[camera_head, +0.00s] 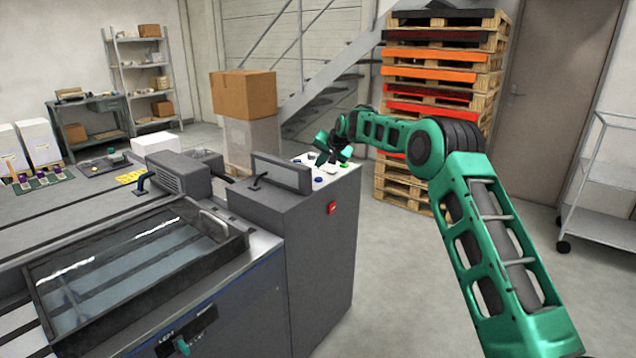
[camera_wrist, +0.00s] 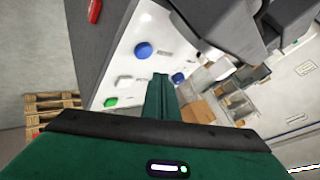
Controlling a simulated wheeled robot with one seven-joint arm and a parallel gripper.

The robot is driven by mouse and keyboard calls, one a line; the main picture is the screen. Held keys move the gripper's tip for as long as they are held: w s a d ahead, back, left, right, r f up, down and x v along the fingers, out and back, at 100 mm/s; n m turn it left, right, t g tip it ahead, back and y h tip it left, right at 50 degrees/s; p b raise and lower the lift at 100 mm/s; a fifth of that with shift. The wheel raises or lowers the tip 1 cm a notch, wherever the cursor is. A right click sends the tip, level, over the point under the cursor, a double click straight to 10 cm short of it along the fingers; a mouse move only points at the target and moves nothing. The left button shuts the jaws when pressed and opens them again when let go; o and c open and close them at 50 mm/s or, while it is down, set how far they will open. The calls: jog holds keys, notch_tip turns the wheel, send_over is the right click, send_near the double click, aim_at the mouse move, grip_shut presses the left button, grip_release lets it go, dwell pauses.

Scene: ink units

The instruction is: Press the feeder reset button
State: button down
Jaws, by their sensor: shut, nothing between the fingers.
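The grey control cabinet (camera_head: 305,235) has a white top panel with several buttons. In the wrist view the white panel (camera_wrist: 132,28) shows a large blue button (camera_wrist: 143,50), a second blue button (camera_wrist: 177,78), a green button (camera_wrist: 110,101) and a white button (camera_wrist: 123,82). Their labels are too small to read, so I cannot tell which is the feeder reset. My gripper (camera_wrist: 160,80) is shut and empty, over the panel, its tip appearing between the two blue buttons. In the head view my gripper (camera_head: 325,154) hides part of the panel; whether it touches is unclear.
A red switch (camera_head: 332,207) is on the cabinet's side. A dark display (camera_head: 282,174) rises beside the panel. The machine with a clear-lidded tray (camera_head: 135,262) stands left. Stacked pallets (camera_head: 440,75) and a cardboard box (camera_head: 243,94) stand behind.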

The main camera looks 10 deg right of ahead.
aim_at(320, 179)
jog(key=shift+f, duration=1.35)
jog(key=shift+s+f, duration=0.1)
jog(key=shift+f, duration=0.7)
dwell(2.0)
jog(key=shift+r, duration=0.85)
jog(key=shift+r, duration=0.15)
jog(key=shift+r, duration=2.4)
